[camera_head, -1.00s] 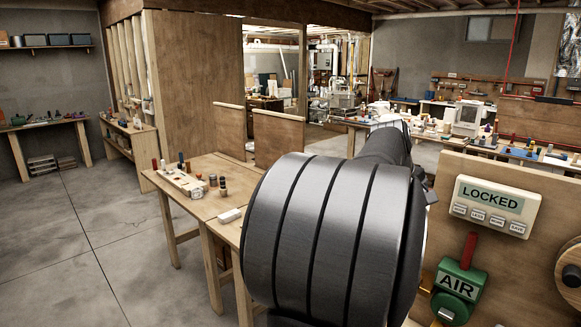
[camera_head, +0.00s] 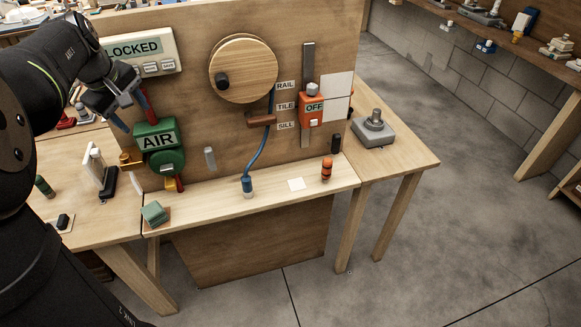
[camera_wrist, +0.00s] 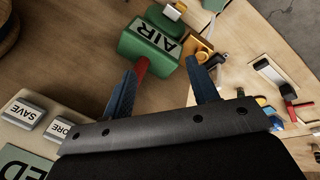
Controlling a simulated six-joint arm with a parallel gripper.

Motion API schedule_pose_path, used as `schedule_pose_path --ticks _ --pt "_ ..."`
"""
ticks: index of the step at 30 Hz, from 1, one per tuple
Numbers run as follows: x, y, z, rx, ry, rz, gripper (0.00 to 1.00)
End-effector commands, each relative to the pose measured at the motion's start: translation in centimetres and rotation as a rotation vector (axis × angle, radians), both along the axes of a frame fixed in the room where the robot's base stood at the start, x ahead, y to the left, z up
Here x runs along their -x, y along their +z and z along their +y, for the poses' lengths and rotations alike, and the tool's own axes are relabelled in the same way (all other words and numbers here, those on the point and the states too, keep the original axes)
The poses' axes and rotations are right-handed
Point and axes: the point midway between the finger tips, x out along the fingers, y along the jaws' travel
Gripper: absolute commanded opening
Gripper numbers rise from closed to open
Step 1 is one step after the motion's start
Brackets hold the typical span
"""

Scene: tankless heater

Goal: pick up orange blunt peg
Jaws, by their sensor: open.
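The orange blunt peg (camera_head: 327,169) appears to be the short orange cylinder with dark bands standing upright on the ledge of the wooden panel, right of a white square. My gripper (camera_head: 128,106) is at the upper left, by the panel's LOCKED box and well away from the peg. Its blue fingers are apart with nothing held. In the wrist view my gripper (camera_wrist: 163,68) is open near the green AIR box (camera_wrist: 150,42), with a red handle (camera_wrist: 141,69) beside the left finger; contact is unclear. The peg is not seen there.
The panel carries a wooden wheel (camera_head: 243,68), an orange OFF box (camera_head: 312,108) and a blue hose ending in a blue plug (camera_head: 248,187). A black cylinder (camera_head: 336,144) stands behind the peg. A grey block (camera_head: 374,130) sits on the right table. A green block (camera_head: 154,213) lies on the ledge's left end.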

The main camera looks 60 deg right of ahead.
Motion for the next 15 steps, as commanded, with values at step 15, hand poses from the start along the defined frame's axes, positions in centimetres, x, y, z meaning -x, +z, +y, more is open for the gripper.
schedule_pose_path --ticks 15 --pt "19.6 -10.7 -13.1 -0.297 -1.129 -0.224 0.54"
